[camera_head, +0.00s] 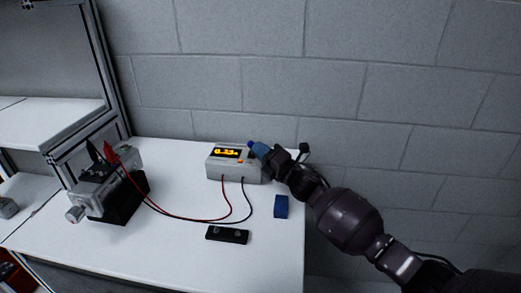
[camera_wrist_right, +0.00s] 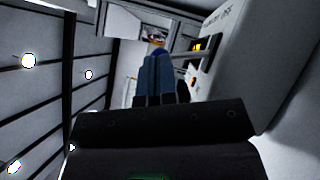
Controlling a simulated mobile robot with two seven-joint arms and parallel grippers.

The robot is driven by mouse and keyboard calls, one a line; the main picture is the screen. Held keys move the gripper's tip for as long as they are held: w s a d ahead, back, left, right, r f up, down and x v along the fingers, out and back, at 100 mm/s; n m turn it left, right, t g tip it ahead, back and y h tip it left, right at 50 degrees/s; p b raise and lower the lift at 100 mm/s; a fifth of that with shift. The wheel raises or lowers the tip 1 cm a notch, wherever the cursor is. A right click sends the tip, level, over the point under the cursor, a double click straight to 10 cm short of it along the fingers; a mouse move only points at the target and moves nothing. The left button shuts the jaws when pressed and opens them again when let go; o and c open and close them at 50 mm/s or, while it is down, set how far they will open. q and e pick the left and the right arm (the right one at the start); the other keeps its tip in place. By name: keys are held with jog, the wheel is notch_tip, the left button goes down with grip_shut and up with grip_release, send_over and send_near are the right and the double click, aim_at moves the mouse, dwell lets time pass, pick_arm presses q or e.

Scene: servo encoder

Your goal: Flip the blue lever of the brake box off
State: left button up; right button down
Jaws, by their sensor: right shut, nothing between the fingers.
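The grey box with a lit orange display (camera_head: 222,153) stands at the back of the white table; I take it to be the brake box. In the right wrist view its pale side (camera_wrist_right: 258,60) rises close on the right, with lettering too small to read surely. A small dark-blue tip (camera_head: 250,144), probably the blue lever, shows at the box's top right corner, right at my right gripper (camera_head: 257,149). The right gripper's blue fingers (camera_wrist_right: 160,75) are shut and empty beside the box. Contact with the lever cannot be told. My left gripper is not in view.
Red and black wires run from the box to a motor assembly (camera_head: 122,200) on the left. A black bar (camera_head: 227,235) and a blue block (camera_head: 281,207) lie in front. A grey block wall (camera_head: 330,80) stands behind. The table's front middle is clear.

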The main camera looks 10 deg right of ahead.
jog(key=shift+w+r+m+p, duration=0.15)
jog(key=shift+r+m+p, duration=0.3)
jog(key=shift+p, duration=0.2)
jog(key=shift+w+d+r+m+h+p, duration=0.15)
jog(key=shift+r+m+h+p, duration=0.1)
jog(key=shift+m+h+p, duration=0.25)
jog(key=p, duration=0.1)
jog(key=m+g+p, duration=0.1)
jog(key=w+m+h+p, duration=0.1)
jog(key=p, duration=0.1)
jog(key=shift+w+d+r+m+g, duration=0.1)
jog(key=shift+d+r+m+g, duration=0.15)
jog(key=shift+g, duration=0.15)
jog(key=shift+w+f, duration=0.15)
jog(key=shift+f, duration=0.05)
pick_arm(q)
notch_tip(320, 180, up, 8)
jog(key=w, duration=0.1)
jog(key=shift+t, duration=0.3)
pick_arm(e)
jog(key=shift+w+d+f, duration=0.1)
jog(key=shift+w+f, duration=0.05)
jog(key=shift+w, duration=0.1)
jog(key=shift+d, duration=0.15)
